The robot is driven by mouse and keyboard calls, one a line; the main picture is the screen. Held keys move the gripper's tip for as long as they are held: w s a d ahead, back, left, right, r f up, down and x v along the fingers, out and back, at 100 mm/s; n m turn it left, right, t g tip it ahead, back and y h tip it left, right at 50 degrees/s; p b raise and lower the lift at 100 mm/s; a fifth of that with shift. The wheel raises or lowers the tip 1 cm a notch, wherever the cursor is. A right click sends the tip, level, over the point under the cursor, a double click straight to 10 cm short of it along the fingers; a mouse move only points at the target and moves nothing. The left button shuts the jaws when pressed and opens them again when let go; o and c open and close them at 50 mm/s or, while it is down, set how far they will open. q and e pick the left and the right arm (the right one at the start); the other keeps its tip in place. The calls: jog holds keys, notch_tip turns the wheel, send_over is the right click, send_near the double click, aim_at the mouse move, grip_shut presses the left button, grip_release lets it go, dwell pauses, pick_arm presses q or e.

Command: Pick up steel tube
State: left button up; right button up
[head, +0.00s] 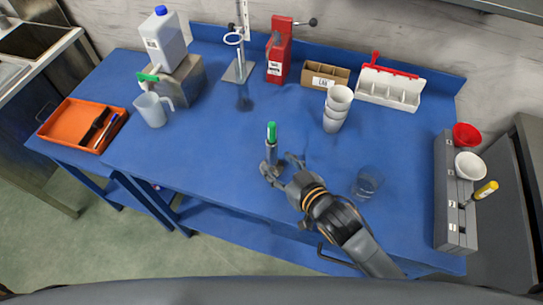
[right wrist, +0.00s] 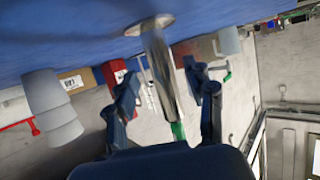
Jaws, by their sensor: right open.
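The steel tube (head: 271,151) stands upright on the blue table near its front edge, with a green cap on top. In the right wrist view the picture is upside down, and the shiny tube (right wrist: 159,75) runs from a round foot at the top down to the green cap. My right gripper (head: 279,167) is open at the tube. In the right wrist view my open right gripper (right wrist: 163,78) has one finger on each side of the tube, with gaps showing. The left gripper is not in view.
A clear glass (head: 368,182) stands right of my right arm. White stacked cups (head: 337,108), a red press (head: 279,52), a stand (head: 239,69) and a jug (head: 152,108) stand farther back. The orange tray (head: 69,119) is far left. The table left of the tube is clear.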

aim_at(274, 161)
jog(key=x, duration=0.4)
jog(key=shift+w+a+p, duration=0.15)
jog(key=shift+p, duration=0.2)
grip_shut()
